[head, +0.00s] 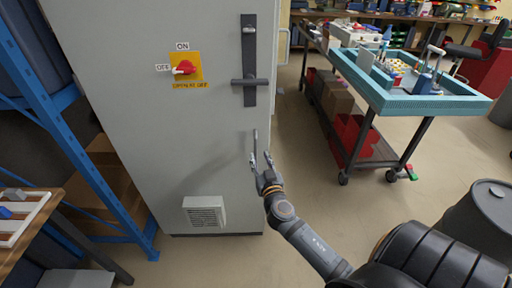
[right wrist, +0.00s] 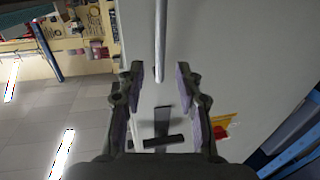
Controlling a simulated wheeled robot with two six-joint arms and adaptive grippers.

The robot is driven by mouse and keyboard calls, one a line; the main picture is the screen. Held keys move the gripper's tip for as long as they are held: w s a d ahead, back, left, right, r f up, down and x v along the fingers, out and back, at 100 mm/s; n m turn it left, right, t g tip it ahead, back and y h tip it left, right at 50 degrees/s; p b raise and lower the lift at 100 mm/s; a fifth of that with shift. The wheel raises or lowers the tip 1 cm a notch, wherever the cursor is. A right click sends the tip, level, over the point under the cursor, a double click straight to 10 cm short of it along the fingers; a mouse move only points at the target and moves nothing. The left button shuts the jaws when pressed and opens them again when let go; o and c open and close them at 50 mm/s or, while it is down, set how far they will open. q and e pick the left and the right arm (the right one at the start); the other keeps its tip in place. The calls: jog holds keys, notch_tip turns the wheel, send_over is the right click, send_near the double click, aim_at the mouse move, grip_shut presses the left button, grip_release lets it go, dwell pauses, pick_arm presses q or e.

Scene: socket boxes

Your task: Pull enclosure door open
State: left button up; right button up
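The grey enclosure door (head: 130,100) fills the left half of the head view and looks shut. Its black latch plate (head: 248,50) is near the right edge, with a horizontal lever handle (head: 250,82) at its lower part. My right gripper (head: 261,146) is below the handle, apart from it, with fingers pointing up. In the right wrist view my right gripper (right wrist: 160,72) is open and empty. The black handle (right wrist: 157,142) shows beyond and between its fingers. My left gripper is not in view.
A red switch (head: 185,68) on a yellow plate and a vent (head: 204,212) are on the door. A blue rack (head: 75,150) stands left. A teal-topped cart (head: 420,100) stands right. A pale bar (right wrist: 160,40) shows in the wrist view.

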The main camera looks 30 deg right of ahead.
aim_at(256, 149)
jog(key=p+x, duration=0.1)
jog(key=x, duration=0.5)
jog(key=shift+w+d, duration=0.1)
jog(key=shift+w, duration=0.3)
jog(key=shift+f, duration=0.1)
grip_shut()
